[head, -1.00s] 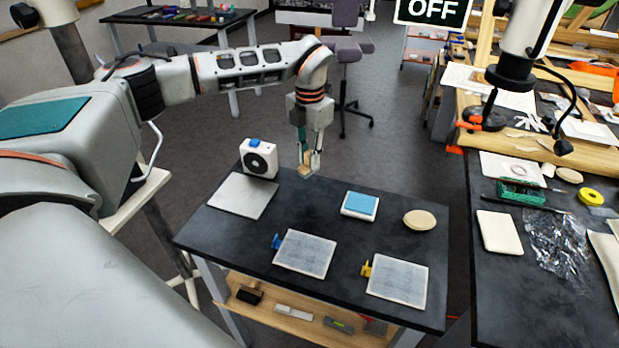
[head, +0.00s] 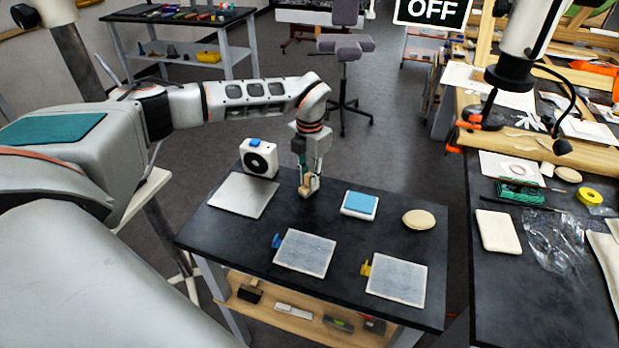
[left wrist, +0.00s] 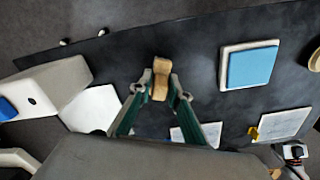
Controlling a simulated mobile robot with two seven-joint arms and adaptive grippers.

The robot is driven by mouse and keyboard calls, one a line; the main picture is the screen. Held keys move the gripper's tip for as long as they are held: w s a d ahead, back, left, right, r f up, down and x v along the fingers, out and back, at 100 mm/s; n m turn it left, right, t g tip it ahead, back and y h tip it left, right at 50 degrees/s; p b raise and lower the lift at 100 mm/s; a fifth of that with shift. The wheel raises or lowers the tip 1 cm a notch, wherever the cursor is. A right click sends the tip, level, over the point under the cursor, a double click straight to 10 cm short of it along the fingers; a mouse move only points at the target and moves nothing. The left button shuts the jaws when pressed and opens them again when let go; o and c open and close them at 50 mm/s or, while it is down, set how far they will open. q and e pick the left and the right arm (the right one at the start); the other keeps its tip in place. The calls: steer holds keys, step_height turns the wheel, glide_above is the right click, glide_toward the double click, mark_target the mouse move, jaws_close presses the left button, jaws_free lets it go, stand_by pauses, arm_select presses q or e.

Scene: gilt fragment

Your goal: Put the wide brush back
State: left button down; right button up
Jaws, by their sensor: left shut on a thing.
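My left gripper (head: 308,176) points down over the back edge of the small dark table (head: 235,238). It is shut on the wide brush (head: 306,190), a tan wooden piece, which is at or just above the tabletop; I cannot tell if it touches. In the left wrist view the brush (left wrist: 160,79) sits between the fingertips (left wrist: 158,92). My right gripper is not in view.
On the table are a white box with a round black fan (head: 260,158), a pale plate (head: 243,196), a blue-topped pad (head: 360,204), a round tan disc (head: 418,219) and two grey-white tiles (head: 305,252) (head: 397,279) with blue and yellow clips. A cluttered bench (head: 490,270) stands right.

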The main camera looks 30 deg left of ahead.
mark_target(309, 174)
arm_select(q)
steer(key=c, duration=2.1)
jaws_free()
steer(key=shift+f, duration=0.15)
steer(key=shift+o, duration=1)
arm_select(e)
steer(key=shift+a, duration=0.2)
arm_select(q)
steer(key=shift+r, duration=0.5)
step_height(309, 174, up, 11)
steer(key=b, duration=0.1)
steer(key=shift+r, duration=0.2)
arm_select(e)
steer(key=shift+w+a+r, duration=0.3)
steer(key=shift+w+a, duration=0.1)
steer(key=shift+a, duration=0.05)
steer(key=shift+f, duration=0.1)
arm_select(q)
steer(key=shift+s, duration=0.1)
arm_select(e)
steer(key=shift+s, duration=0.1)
